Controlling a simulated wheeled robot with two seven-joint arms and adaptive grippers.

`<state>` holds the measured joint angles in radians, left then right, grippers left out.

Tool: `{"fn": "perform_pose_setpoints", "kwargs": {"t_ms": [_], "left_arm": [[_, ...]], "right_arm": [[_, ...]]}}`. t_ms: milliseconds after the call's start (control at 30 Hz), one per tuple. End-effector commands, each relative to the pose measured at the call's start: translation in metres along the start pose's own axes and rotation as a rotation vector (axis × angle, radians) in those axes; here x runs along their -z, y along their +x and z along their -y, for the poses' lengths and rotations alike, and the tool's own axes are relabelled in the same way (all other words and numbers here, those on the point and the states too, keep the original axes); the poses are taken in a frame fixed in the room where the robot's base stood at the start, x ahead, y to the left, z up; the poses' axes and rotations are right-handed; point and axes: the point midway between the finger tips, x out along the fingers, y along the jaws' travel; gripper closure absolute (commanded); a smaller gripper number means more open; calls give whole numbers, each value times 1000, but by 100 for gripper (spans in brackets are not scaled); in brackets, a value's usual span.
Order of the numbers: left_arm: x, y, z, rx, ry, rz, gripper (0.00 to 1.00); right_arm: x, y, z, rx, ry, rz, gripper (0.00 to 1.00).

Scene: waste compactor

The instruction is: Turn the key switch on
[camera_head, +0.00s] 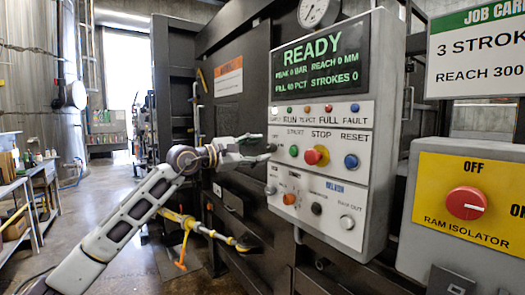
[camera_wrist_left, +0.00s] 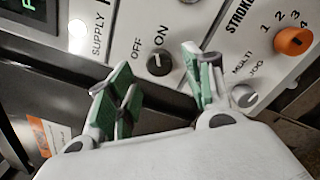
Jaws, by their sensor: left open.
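The key switch, a round black knob (camera_wrist_left: 158,63) marked OFF and ON, shows in the left wrist view on the light panel. A small light mark shows on its face; its exact setting is hard to read. In the head view the switch (camera_head: 271,148) is small, at the panel's left edge, right by my fingertips. My left gripper (camera_head: 263,150) is open and points at the panel. In the left wrist view its green-padded fingers (camera_wrist_left: 157,72) stand either side of the switch, apart from each other, with nothing held. I cannot tell if they touch the panel. My right gripper is not in view.
The control box has a READY screen (camera_head: 320,63), a red STOP button (camera_head: 316,155), a green START button (camera_head: 293,151) and a blue RESET button (camera_head: 351,161). An orange selector (camera_wrist_left: 292,41) is right of the fingers. A yellow ram isolator box (camera_head: 470,205) stands at right.

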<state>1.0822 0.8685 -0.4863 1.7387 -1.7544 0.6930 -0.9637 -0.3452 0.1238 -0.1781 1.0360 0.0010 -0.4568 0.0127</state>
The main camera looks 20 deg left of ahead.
Motion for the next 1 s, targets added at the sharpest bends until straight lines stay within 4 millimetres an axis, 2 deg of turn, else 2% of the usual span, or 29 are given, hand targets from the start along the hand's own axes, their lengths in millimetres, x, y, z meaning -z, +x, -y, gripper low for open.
{"fn": "perform_pose_setpoints", "kwargs": {"t_ms": [700, 1000], "left_arm": [[1, -67, 0, 0, 1, -2, 49], [0, -82, 0, 0, 1, 1, 49]], "right_arm": [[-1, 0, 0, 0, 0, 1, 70], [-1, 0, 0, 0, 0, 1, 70]]}}
